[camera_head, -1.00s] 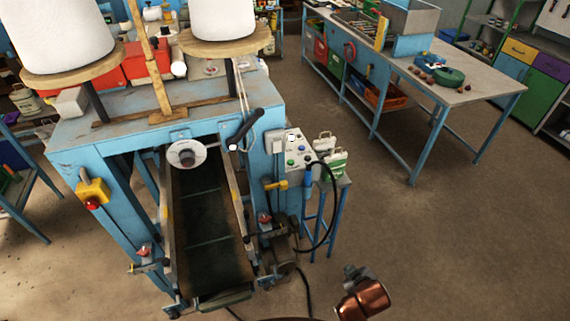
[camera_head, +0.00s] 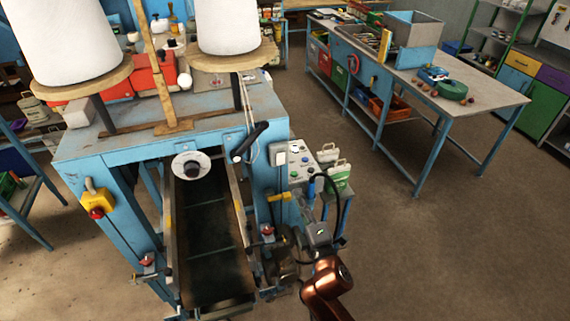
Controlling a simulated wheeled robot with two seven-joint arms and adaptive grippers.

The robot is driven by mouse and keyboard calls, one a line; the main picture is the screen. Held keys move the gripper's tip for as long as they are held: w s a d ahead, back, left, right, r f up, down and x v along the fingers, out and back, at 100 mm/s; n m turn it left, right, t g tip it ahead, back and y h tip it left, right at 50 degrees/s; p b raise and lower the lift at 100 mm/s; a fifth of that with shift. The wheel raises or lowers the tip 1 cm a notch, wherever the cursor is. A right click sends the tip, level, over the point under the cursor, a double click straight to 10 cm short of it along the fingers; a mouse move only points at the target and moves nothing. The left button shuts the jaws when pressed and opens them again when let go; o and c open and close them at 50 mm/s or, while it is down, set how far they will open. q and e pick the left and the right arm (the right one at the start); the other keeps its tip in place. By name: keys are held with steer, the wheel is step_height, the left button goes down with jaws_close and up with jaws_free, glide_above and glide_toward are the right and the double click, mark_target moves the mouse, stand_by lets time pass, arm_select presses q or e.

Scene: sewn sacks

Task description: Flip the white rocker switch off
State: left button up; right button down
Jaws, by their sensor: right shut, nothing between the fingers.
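The control box (camera_head: 301,163) is a light grey panel at the right side of the blue sewing machine frame. A small white switch (camera_head: 294,147) sits at its upper left, above several coloured buttons. It is too small to tell which way the rocker is tipped. My right gripper (camera_head: 311,222) comes up from the bottom on a copper-coloured arm. It is shut and empty, below the control box in the picture and apart from the switch. Its fingertips are hard to make out against the dark parts. My left gripper is not in view.
A black cable (camera_head: 341,200) loops beside the box, near my right gripper. Green-and-white containers (camera_head: 338,174) stand just right of the box. The conveyor belt (camera_head: 207,240) lies to the left. Open floor (camera_head: 440,260) is to the right.

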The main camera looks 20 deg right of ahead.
mark_target(283, 156)
steer(key=w+p, duration=0.1)
steer(key=w, duration=0.3)
steer(key=w+r, duration=0.1)
steer(key=w, duration=0.4)
steer(key=w+p, duration=0.1)
steer(key=w, duration=0.3)
steer(key=shift+w+a+r+p, duration=0.2)
steer(key=shift+w+r+p, duration=0.1)
steer(key=shift+w+r, duration=0.1)
